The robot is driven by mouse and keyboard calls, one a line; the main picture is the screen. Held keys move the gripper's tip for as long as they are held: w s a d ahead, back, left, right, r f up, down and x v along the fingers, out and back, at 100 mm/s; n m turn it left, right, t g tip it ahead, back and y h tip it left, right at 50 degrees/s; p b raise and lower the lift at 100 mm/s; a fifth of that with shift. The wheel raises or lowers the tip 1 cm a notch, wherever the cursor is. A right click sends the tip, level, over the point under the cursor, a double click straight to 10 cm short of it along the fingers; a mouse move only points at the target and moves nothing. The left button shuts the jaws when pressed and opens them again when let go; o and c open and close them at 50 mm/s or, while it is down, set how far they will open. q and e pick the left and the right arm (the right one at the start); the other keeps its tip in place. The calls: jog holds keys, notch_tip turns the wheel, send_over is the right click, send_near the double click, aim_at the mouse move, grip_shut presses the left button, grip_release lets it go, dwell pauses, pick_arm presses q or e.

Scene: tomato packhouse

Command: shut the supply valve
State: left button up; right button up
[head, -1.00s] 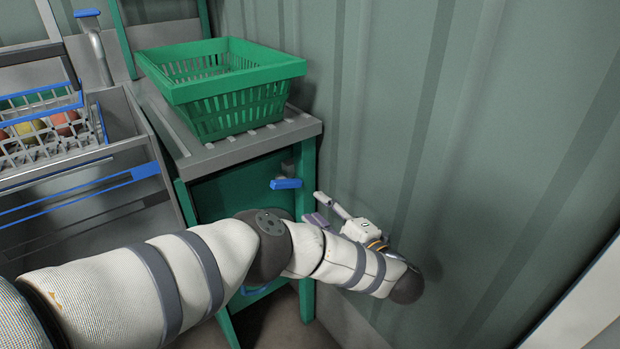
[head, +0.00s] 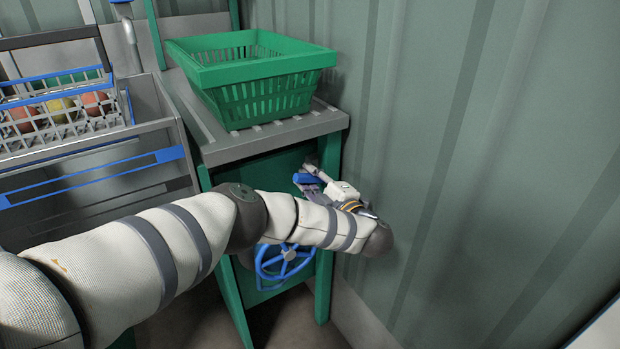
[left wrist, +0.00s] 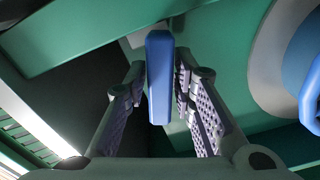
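A blue lever handle (head: 306,178) is on the front of the green stand, below its grey top at the right. It also shows in the left wrist view (left wrist: 160,78), upright between my left fingers. My left gripper (head: 311,184) reaches it from the right, with one finger on each side. A blue handwheel (head: 284,262) is lower on the same stand, partly hidden by my left arm. My right gripper is out of view.
A green basket (head: 262,92) stands on the slatted grey top (head: 240,148). A ribbed green wall (head: 450,150) is close on the right of my left wrist. A wire basket with several tomatoes (head: 60,108) is at the left, by a grey bin with blue trim.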

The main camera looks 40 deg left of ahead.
pick_arm(q)
grip_shut()
jog(key=n, duration=0.4)
jog(key=o, duration=0.6)
grip_release()
jog(key=shift+d, duration=0.1)
jog(key=v, duration=1.2)
